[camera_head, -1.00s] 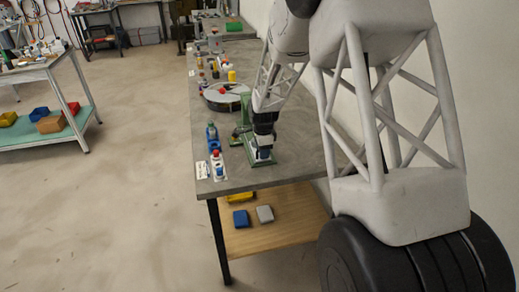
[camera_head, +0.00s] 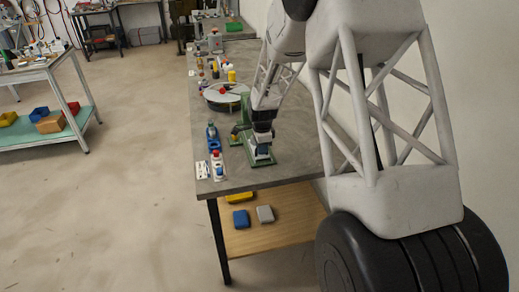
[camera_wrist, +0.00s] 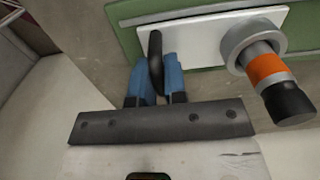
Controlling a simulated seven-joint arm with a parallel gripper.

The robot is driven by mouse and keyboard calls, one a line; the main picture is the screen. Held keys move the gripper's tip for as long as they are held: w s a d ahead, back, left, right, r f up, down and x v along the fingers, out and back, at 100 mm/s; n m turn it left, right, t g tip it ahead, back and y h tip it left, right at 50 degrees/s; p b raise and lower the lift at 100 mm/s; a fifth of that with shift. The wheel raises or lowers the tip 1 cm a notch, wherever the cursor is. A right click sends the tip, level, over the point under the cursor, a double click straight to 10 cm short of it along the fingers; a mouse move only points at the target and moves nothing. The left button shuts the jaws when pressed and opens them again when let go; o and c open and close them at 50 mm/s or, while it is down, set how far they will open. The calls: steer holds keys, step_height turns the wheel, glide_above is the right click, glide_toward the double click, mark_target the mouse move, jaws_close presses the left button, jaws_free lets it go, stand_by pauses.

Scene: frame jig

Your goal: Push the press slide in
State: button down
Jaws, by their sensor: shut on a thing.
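The green press (camera_head: 259,161) stands on the grey bench near its front end, partly hidden by my gripper in the head view. In the wrist view, its green body (camera_wrist: 125,28) carries a pale plate (camera_wrist: 200,35) with a black handle (camera_wrist: 156,50). Right of the handle, a grey collar holds a rod with an orange band and black end (camera_wrist: 268,68). My gripper (camera_wrist: 156,78) has its two blue fingers shut on the black handle, one finger on each side. In the head view my gripper (camera_head: 262,148) is low over the press. I cannot tell how far in the slide is.
A round grey turntable (camera_head: 222,104) with a red item lies behind the press. Blue and red-topped items (camera_head: 217,160) stand along the bench's left edge, with several bottles farther back. Bare bench top (camera_head: 295,150) lies right of the press.

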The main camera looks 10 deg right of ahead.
steer(key=shift+w, duration=4.65)
steer(key=c, duration=1.2)
jaws_free()
steer(key=shift+o, duration=0.2)
steer(key=shift+r, duration=0.1)
steer(key=shift+r, duration=3.4)
